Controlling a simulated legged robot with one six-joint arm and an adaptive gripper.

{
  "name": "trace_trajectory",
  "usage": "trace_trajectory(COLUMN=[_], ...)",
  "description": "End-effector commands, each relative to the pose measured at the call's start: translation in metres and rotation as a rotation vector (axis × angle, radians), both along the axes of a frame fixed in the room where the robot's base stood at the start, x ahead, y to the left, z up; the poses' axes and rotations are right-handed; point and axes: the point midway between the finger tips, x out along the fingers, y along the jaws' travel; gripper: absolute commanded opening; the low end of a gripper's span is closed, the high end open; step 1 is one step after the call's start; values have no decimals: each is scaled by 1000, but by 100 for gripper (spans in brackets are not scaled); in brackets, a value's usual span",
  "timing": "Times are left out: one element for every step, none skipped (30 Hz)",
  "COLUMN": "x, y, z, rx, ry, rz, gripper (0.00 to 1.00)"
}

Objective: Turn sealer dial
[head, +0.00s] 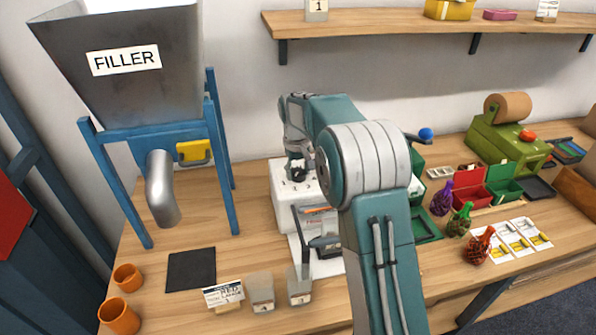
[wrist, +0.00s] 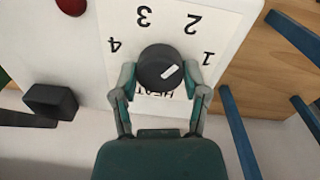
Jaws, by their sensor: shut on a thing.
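The sealer (head: 286,208) is a white box on the bench in the head view, partly hidden behind my arm. Its black round dial (wrist: 152,62) shows in the wrist view, among upside-down numbers 1 to 4 and a partly covered "HEAT" label. The dial's white mark slants up and right, roughly toward the 1. My gripper (wrist: 160,76) has one finger on each side of the dial and is shut on it. In the head view my gripper (head: 298,165) comes down on the sealer's top, and the dial is small there.
A filler hopper (head: 125,75) on a blue frame stands at left. Orange cups (head: 120,316), a dark mat (head: 191,269) and label cards lie in front. Netted bags (head: 459,220), red and green boxes and a green machine (head: 505,142) are at right. A red button (wrist: 72,5) is near the dial.

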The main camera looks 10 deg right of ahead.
Motion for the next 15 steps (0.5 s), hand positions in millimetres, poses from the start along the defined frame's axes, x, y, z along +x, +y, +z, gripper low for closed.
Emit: trace_trajectory(x=[0, 0, 0, 0, 0, -1, -1, -1, -1, -1, -1, -1, -1, -1, -1], y=[1, 1, 1, 1, 1, 1, 1, 1, 1, 1, 1, 1, 1, 1, 1], z=[-3, -3, -3, -3, -3, -3, -3, -3, -4, -4, -4, -4, -4, -4, -4], rx=[1, 1, 1, 1, 1, 1, 2, 2, 2, 2, 2, 2, 2, 2, 2], ry=[3, 3, 4, 4, 3, 4, 4, 5, 5, 4, 4, 5, 5, 5, 5], rz=[25, 41, 60, 73, 84, 99, 107, 115, 125, 131, 135, 141, 144, 147, 149], gripper=[11, 11, 11, 11, 11, 11, 11, 11, 11, 11, 11, 11, 11, 11, 11])
